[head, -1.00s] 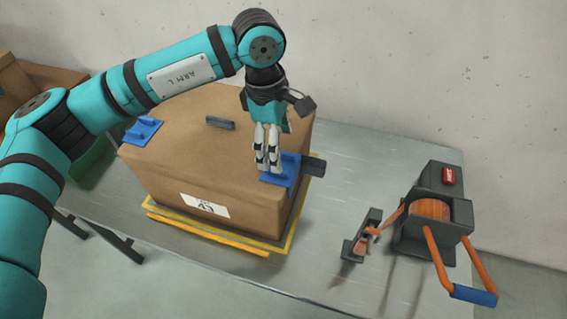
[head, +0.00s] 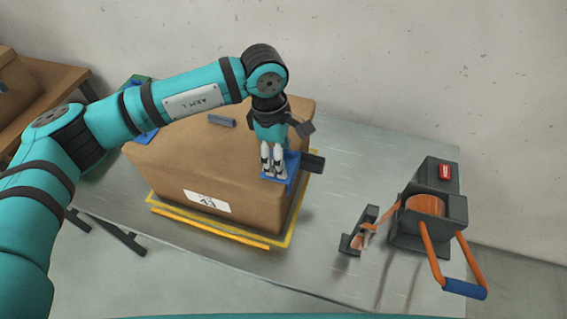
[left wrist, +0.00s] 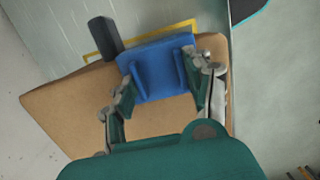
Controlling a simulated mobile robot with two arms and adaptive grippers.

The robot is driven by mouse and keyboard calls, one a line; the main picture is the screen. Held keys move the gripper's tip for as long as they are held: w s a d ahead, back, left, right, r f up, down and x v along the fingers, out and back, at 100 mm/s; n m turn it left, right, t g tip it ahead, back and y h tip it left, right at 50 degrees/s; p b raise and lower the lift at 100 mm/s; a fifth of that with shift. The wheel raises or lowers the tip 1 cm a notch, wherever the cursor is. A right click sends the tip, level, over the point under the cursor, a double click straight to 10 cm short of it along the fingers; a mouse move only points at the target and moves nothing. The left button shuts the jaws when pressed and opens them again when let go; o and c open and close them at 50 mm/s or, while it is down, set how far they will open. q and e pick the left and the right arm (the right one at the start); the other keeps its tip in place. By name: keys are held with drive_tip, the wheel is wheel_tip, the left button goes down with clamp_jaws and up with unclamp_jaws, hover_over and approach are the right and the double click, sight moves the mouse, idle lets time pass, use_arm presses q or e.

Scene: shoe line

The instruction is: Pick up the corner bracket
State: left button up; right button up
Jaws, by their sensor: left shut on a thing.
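The blue corner bracket (head: 293,166) sits on the near right top corner of a large cardboard box (head: 165,180). A dark block (head: 313,163) sticks out from its right side. My left gripper (head: 273,174) points down at the bracket, with its fingers at the upright blue ribs. In the left wrist view the fingers (left wrist: 163,76) are on either side of the bracket's two ribs (left wrist: 155,70), and the gripper is shut on it. The bracket still rests at the box corner. My right gripper is not in view.
Another blue bracket (head: 148,136) is on the box's left, partly behind my arm. A small dark piece (head: 221,121) lies on the box top. A strapping-reel tool with orange handles (head: 430,215) and a dark clamp-like tool (head: 358,235) stand on the grey table (head: 225,258).

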use_arm(q)
drive_tip(key=shift+c, duration=0.8)
